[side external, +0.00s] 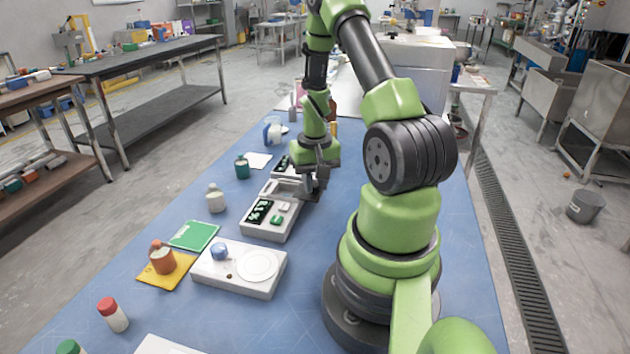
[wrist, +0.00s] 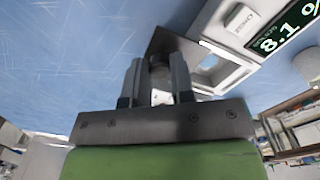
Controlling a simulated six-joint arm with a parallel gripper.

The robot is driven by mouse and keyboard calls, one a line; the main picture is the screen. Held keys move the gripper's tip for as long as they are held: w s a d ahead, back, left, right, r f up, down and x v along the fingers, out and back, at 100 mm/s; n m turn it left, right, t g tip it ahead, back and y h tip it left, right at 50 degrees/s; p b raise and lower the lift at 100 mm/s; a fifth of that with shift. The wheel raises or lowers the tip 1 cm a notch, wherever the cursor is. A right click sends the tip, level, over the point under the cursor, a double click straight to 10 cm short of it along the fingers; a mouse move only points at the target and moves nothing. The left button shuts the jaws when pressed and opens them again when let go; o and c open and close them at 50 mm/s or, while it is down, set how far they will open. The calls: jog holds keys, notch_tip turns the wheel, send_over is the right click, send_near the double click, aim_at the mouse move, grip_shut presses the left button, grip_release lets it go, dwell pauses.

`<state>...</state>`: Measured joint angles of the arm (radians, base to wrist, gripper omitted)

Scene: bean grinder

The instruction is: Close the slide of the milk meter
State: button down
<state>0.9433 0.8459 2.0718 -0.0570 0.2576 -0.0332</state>
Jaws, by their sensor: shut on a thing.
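The milk meter (side external: 268,230) is a light grey box on the blue table, with a dark display and a green button in the side external view. In the wrist view its white body (wrist: 215,25) shows a ZERO button and a display reading about 8.1. Its slide (wrist: 188,48), a dark grey plate, sticks out from the meter's side, beside a light-edged opening (wrist: 208,64). My gripper (wrist: 159,72) is shut on the slide's small dark knob, between both fingers. In the side external view my gripper (side external: 309,187) is at the meter's far right side, partly hiding the slide.
A white device with a round plate (side external: 258,264) stands in front of the meter. Another dark display (side external: 283,163) shows behind.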

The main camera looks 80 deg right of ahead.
jog(key=shift+w, duration=3.2)
jog(key=c, duration=1)
grip_release()
jog(key=shift+r, duration=0.1)
notch_tip(320, 180, up, 10)
jog(key=shift+f, duration=0.15)
